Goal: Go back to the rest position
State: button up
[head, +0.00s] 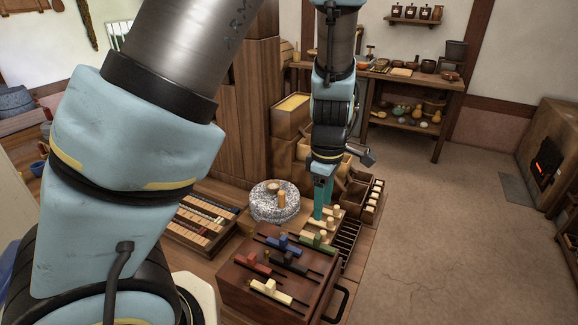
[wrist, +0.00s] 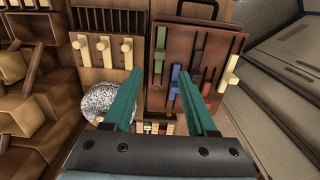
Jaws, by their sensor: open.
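My gripper (head: 323,198) points down in the head view, above the area between the round grey quern stone (head: 275,202) and the box with coloured sliders. In the wrist view, its two teal fingers (wrist: 158,98) stand wide apart with nothing between them. The dark red-brown box (head: 247,277) carries several slotted T-shaped sliders: a red one (head: 253,262), a blue one (head: 283,243), a green one (head: 318,241), a black one and a cream one (head: 271,290). The fingers appear above the near edge of this box in the wrist view, apart from the sliders as far as I can tell.
Pale wooden pegs (wrist: 103,47) stand beside the box. A tray of strips (head: 200,221) lies left of the quern. A shelf table (head: 440,88) with bowls and gourds stands at the back, and a stove (head: 550,150) at the right. The floor (head: 430,230) at right is clear.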

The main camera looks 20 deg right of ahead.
jog(key=w+a+r+m, duration=0.1)
jog(key=a+r+m, duration=0.2)
jog(key=a, duration=0.6)
jog(key=w+a+r+m+t, duration=0.1)
jog(key=a+r+m, duration=0.2)
jog(key=a, duration=0.7)
jog(key=w+a+r+m, duration=0.2)
jog(key=a+r+m, duration=0.1)
jog(key=a, duration=0.7)
jog(key=shift+m+t, duration=0.3)
jog(key=shift+m, duration=0.5)
